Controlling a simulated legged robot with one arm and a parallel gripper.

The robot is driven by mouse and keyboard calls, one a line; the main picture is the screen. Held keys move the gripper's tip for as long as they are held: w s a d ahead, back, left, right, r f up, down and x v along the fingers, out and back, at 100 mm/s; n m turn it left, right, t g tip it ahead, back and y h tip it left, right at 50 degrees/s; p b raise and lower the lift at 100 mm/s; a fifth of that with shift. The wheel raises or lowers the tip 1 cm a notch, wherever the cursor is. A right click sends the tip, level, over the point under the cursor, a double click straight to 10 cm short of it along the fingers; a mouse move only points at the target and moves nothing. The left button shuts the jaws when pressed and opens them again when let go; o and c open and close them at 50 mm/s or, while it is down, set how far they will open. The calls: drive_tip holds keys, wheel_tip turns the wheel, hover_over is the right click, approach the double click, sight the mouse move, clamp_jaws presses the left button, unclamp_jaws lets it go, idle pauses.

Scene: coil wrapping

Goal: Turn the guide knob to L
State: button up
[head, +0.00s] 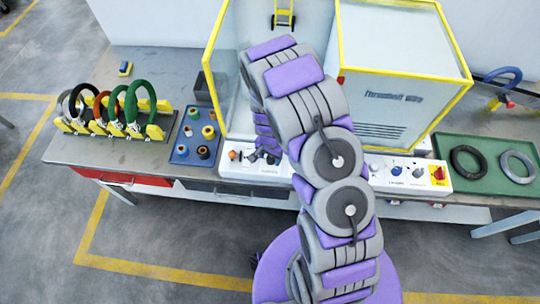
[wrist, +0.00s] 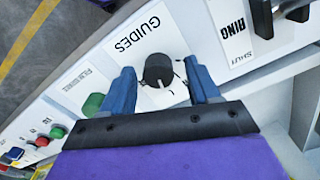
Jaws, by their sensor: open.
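The guide knob (wrist: 158,69) is a round black knob with a white pointer line, on a white panel beside the label GUIDES (wrist: 137,35). In the wrist view the pointer is toward the bottom of the picture. A small mark shows just below the knob, partly cut off by my gripper. My gripper (wrist: 159,66) is open, with one blue finger on each side of the knob. Small gaps seem to show between fingers and knob; I cannot tell whether they touch. In the head view my arm hides the knob.
A RING/SHUT switch (wrist: 262,18) is to the right of the knob, and a green button (wrist: 92,104) to the left. In the head view, the yellow-framed machine housing (head: 405,80) stands behind the panel. A blue tray (head: 197,136) of spools lies left, a green tray (head: 482,184) right.

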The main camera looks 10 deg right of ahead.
sight(270, 158)
wheel_tip(270, 158, up, 17)
drive_tip(key=p, duration=0.1)
drive_tip(key=shift+r, duration=0.2)
idle(0.5)
idle(0.5)
drive_tip(key=s+d+r+n+g+b, duration=0.1)
drive_tip(key=s+r+n+b, duration=0.2)
drive_tip(key=s, duration=1.2)
drive_tip(key=s+d+r+n+b, duration=0.2)
drive_tip(key=s+r+n, duration=0.3)
drive_tip(key=s+r, duration=0.5)
drive_tip(key=s+b, duration=0.1)
drive_tip(key=s, duration=0.4)
drive_tip(key=shift+r+g, duration=0.15)
drive_tip(key=shift+g, duration=0.25)
